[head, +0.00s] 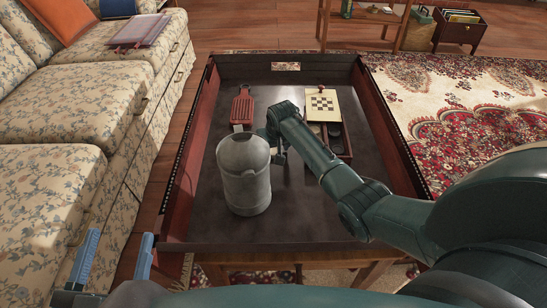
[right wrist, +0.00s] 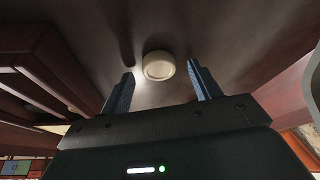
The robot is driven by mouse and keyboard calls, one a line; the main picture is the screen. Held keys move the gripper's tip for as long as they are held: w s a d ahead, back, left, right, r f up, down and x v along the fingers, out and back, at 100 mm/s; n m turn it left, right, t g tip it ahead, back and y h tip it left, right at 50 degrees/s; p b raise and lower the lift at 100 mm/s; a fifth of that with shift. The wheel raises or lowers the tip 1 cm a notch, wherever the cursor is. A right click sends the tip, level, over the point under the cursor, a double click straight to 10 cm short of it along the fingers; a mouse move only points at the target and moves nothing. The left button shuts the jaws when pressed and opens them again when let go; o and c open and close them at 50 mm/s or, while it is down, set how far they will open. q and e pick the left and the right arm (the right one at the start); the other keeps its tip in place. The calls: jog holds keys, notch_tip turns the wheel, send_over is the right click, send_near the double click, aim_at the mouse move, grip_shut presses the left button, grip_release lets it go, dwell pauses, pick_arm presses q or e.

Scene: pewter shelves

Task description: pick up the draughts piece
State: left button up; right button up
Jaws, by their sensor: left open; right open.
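The draughts piece (right wrist: 158,66) is a cream-white round disc lying on the dark tabletop in the right wrist view. My right gripper (right wrist: 160,70) is open, with one blue finger on each side of the disc near the fingertips. The fingers show no contact with it. In the head view my right gripper (head: 277,152) is mostly covered by my own arm, just right of the metal can, and I cannot make out the piece there. My left gripper (head: 115,256) is open and empty at the lower left, outside the table near the sofa.
A grey metal can (head: 243,172) stands close left of my right gripper. A red slotted object (head: 242,106) lies behind it. A checkerboard-topped games box (head: 322,104) lies behind my right arm. Raised reddish sides (head: 190,150) edge the table. The front left tabletop is clear.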

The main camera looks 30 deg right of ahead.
aim_at(274, 151)
jog(key=c, duration=1)
jog(key=shift+r+p, duration=1)
jog(key=shift+r, duration=0.45)
jog(key=shift+c, duration=0.2)
pick_arm(q)
jog(key=shift+s+a+m+g+y+p, duration=0.1)
jog(key=shift+a+m+g+y+p, duration=0.35)
jog(key=shift+p, duration=1.1)
pick_arm(e)
notch_tip(274, 151, up, 7)
